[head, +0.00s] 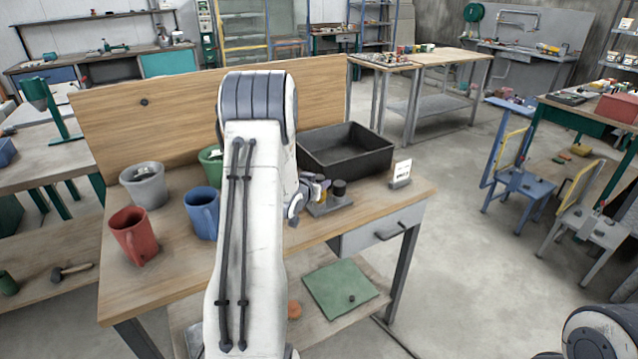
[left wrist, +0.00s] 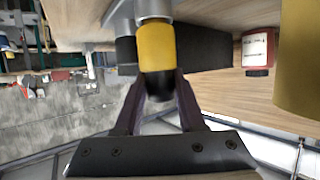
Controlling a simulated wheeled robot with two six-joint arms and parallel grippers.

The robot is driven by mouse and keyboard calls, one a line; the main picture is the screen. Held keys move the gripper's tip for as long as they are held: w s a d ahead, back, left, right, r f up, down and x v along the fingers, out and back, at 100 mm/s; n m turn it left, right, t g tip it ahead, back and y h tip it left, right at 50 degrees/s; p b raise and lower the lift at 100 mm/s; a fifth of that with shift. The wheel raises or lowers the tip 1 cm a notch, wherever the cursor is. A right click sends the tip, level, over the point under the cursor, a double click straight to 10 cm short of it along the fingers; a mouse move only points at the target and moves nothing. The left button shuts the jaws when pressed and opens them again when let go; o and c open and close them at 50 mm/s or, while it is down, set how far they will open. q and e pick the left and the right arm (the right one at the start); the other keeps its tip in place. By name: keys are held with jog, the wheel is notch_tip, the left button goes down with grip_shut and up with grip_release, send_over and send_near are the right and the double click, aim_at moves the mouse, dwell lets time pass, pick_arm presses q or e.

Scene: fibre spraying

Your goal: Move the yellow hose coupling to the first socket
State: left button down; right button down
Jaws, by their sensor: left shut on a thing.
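The yellow hose coupling (left wrist: 157,47) is between the two dark fingers of my left gripper (left wrist: 160,98) in the left wrist view. The gripper is shut on its dark end, and a grey metal part adjoins its other end. In the head view my left gripper (head: 316,189) is at the right of the bench top, partly hidden by my arm. It is beside a small grey base (head: 330,207) with a black cylinder (head: 339,187) standing on it. Whether the coupling sits in a socket cannot be told. My right gripper is out of view.
A black open bin (head: 345,172) stands behind the base, and a small white sign (head: 402,170) stands to its right. A red mug (head: 130,240), a blue mug (head: 200,213) and a grey pot (head: 146,185) stand left of my arm. A wooden backboard (head: 150,105) runs behind.

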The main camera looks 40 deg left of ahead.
pick_arm(q)
jog(key=shift+f, duration=0.3)
jog(key=shift+c, duration=2.1)
grip_release()
jog(key=shift+r, duration=0.1)
jog(key=b+v, duration=0.1)
jog(key=v, duration=0.9)
jog(key=shift+s+b, duration=0.2)
jog(key=shift+b, duration=0.1)
jog(key=shift+d+r, duration=0.1)
